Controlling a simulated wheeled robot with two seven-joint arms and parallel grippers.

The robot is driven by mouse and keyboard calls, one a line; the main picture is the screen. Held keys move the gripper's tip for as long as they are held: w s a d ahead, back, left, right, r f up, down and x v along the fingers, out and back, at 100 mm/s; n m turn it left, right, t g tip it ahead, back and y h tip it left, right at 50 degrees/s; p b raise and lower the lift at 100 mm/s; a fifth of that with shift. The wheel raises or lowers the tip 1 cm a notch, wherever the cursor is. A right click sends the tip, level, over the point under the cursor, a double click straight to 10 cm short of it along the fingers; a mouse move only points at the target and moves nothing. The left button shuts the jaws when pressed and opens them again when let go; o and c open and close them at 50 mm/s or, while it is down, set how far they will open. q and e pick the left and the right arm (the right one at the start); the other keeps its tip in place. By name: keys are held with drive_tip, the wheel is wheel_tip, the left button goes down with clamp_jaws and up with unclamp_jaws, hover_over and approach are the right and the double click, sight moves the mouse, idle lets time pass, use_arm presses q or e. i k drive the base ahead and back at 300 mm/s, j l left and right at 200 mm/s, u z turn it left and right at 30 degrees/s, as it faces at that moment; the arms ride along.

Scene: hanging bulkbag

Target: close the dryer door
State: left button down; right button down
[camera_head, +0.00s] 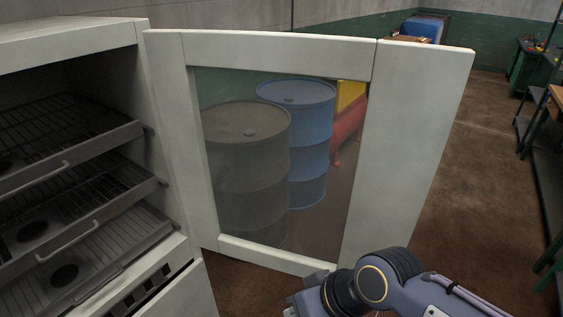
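The dryer door (414,140) is a pale frame with a large glass pane, and it stands wide open. Its hinge side meets the dryer cabinet (70,32) at the left, and its free edge points right. My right arm comes in from the bottom right. Its wrist end (325,296) is low, close to the door's bottom rail (265,255); I cannot tell whether they touch. The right gripper's fingers are cut off or hidden at the bottom edge. My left gripper is not in view.
Inside the dryer are several wire racks (70,170) with handles. A grey drum (245,170) and a blue drum (305,140) show through the glass. Shelving (545,140) stands at the far right. The brown floor (480,200) right of the door is clear.

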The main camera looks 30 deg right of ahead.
sight(416, 89)
drive_tip(key=k+l+u, duration=0.2)
drive_tip(key=l, duration=0.25)
drive_tip(key=l+u, duration=0.15)
drive_tip(key=l, duration=0.3)
drive_tip(key=k+l+u, duration=0.2)
drive_tip(key=l, duration=0.25)
drive_tip(key=k+l+u, duration=0.2)
drive_tip(key=l, duration=0.2)
drive_tip(key=k+l+u, duration=0.2)
drive_tip(key=l, duration=0.15)
drive_tip(key=l+u, duration=0.25)
drive_tip(key=l, duration=0.4)
drive_tip(key=l+u, duration=0.25)
drive_tip(key=l, duration=0.45)
drive_tip(key=k+l+u, duration=0.25)
drive_tip(key=l, duration=0.35)
drive_tip(key=i+l, duration=0.05)
